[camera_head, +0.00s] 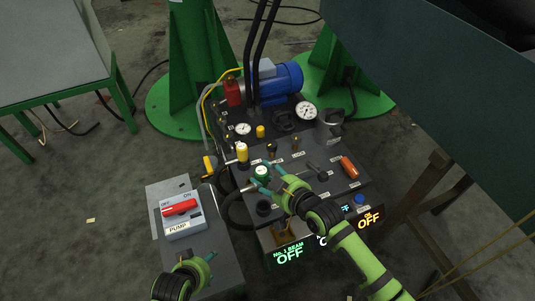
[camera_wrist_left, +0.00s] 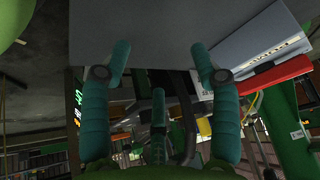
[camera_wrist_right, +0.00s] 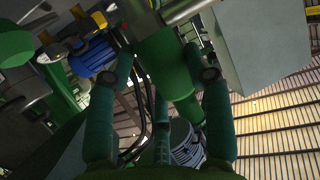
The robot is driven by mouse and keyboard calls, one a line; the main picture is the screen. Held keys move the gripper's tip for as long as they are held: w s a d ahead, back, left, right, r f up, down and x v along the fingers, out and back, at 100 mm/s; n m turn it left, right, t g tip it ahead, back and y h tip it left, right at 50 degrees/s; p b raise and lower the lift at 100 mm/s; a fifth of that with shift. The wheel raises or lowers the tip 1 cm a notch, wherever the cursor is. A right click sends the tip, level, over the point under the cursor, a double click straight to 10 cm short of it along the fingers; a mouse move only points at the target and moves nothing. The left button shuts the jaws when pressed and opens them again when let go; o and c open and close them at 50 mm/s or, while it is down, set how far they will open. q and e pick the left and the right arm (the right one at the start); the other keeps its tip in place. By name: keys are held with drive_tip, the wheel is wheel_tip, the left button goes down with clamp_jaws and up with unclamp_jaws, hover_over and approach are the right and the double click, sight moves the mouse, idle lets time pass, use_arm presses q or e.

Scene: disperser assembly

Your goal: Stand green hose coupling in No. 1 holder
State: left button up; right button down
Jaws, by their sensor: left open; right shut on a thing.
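The green hose coupling (camera_head: 262,173) is held above the left part of the dark panel (camera_head: 292,181). My right gripper (camera_head: 266,180) is shut on it, with fingers on both sides. In the right wrist view the coupling (camera_wrist_right: 172,65) shows as a green cylinder between the fingers. A black round socket (camera_head: 264,208) sits on the panel just below the coupling in the head view. Its small label is too small to read, so I cannot tell which is the No. 1 holder. My left gripper (camera_head: 197,262) is open and empty by the pump box; its fingers (camera_wrist_left: 160,75) stand apart in the left wrist view.
The pump switch box (camera_head: 182,222) with a red handle stands at left. A yellow-capped part (camera_head: 242,152), an orange-red part (camera_head: 349,167), gauges (camera_head: 306,111) and a blue motor (camera_head: 277,82) are on or behind the panel. Lit OFF signs (camera_head: 289,253) line its front.

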sight(200, 294)
use_arm(q)
drive_tip(key=s+g, duration=0.1)
drive_tip(key=s, duration=0.1)
drive_tip(key=s+a+f+g+p, duration=0.1)
drive_tip(key=s, duration=0.1)
drive_tip(key=s+f+g, duration=0.1)
drive_tip(key=s, duration=0.1)
drive_tip(key=shift+a+y, duration=0.4)
use_arm(e)
drive_tip(key=shift+s+d+r, duration=0.15)
drive_tip(key=shift+s+r, duration=0.3)
drive_tip(key=shift+s, duration=0.2)
use_arm(q)
drive_tip(key=shift+f, duration=0.1)
drive_tip(key=shift+s+f, duration=0.1)
